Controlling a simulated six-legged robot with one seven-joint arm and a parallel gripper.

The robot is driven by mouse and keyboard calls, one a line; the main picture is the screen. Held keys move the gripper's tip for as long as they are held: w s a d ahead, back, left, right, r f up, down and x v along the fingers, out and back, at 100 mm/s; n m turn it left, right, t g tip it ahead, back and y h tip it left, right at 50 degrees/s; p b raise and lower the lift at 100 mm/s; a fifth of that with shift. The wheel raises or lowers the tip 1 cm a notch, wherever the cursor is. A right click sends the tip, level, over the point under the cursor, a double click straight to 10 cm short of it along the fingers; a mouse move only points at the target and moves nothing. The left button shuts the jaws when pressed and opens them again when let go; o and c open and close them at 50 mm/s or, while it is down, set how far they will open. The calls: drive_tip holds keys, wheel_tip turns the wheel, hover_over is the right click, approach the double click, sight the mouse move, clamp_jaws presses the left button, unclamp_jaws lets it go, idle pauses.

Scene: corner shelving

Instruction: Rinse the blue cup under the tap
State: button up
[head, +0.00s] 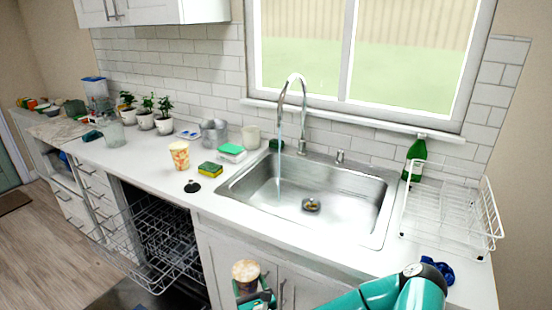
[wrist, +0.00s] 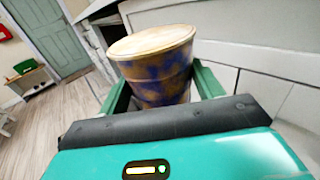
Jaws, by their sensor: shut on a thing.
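My gripper (head: 256,297) is shut on a blue and tan patterned cup (wrist: 160,85), with a finger on either side of it. In the head view the cup (head: 246,273) is low in front of the cabinet doors, below the counter edge and apart from the sink. Its top looks pale tan; I cannot tell whether it is open or filled. The curved metal tap (head: 291,83) stands behind the steel sink (head: 262,190). A thin stream of water (head: 280,165) falls from it into the basin.
A white wire dish rack (head: 465,235) and a green bottle (head: 415,160) stand right of the sink. Left of it are a patterned cup (head: 179,155), sponges (head: 210,169) and a dark stopper (head: 192,186). The dishwasher rack (head: 155,245) is pulled out at the lower left.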

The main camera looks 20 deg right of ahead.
drive_tip(key=shift+s+d, duration=0.1)
drive_tip(key=shift+d, duration=0.05)
drive_tip(key=shift+s+d, duration=0.25)
drive_tip(key=shift+d, duration=0.1)
idle(0.4)
drive_tip(key=shift+w+a, duration=0.35)
drive_tip(key=shift+a, duration=0.15)
drive_tip(key=s+a, duration=0.4)
drive_tip(key=s, duration=0.2)
drive_tip(key=shift+s+a, duration=0.25)
drive_tip(key=shift+a, duration=0.1)
idle(0.5)
idle(1.1)
drive_tip(key=s+a+r, duration=0.3)
drive_tip(key=s+r, duration=0.1)
idle(0.6)
